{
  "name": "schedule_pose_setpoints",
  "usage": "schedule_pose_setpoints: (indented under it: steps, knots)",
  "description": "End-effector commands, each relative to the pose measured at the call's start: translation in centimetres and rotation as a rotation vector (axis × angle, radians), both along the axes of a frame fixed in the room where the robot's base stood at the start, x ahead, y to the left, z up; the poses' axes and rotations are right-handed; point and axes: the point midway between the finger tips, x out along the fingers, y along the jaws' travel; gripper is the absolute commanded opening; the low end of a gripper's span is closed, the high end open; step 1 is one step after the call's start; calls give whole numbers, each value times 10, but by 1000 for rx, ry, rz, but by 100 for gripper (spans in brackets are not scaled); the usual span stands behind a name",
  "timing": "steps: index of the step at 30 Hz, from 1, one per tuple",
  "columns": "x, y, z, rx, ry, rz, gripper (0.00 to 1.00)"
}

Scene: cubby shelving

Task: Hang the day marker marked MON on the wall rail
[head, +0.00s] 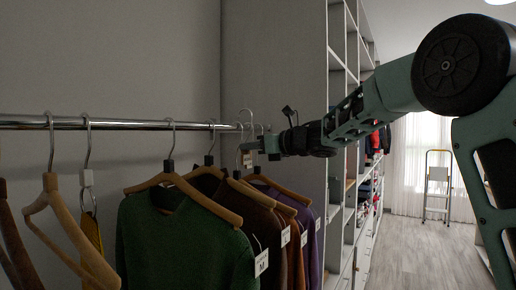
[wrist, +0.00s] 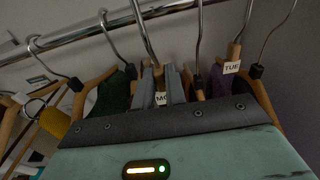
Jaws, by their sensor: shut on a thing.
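My gripper (head: 262,146) reaches in from the right to the far end of the chrome wall rail (head: 100,123). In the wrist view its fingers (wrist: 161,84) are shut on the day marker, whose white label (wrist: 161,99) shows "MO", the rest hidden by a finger. A metal hook (wrist: 143,28) rises above the fingers near the rail (wrist: 100,27). I cannot tell whether the hook bears on the rail or is just beside it. Another marker, marked TUE (wrist: 231,67), is to the right of the fingers.
Hangers with a green sweater (head: 180,235), brown and purple garments (head: 312,240) crowd the rail below my gripper. Bare wooden hangers (head: 72,225) hang at the left. A tall shelving panel (head: 275,70) stands behind the rail's end. Floor (head: 430,255) is clear at the right, before a stepladder (head: 437,185).

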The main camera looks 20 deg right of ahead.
Motion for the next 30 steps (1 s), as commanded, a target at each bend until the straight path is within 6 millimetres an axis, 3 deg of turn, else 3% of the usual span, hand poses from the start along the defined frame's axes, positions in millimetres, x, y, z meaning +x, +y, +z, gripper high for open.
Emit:
schedule_pose_setpoints:
  steps: [30]
  knots:
    - [63, 47, 1, 0, 0, 2, 0]
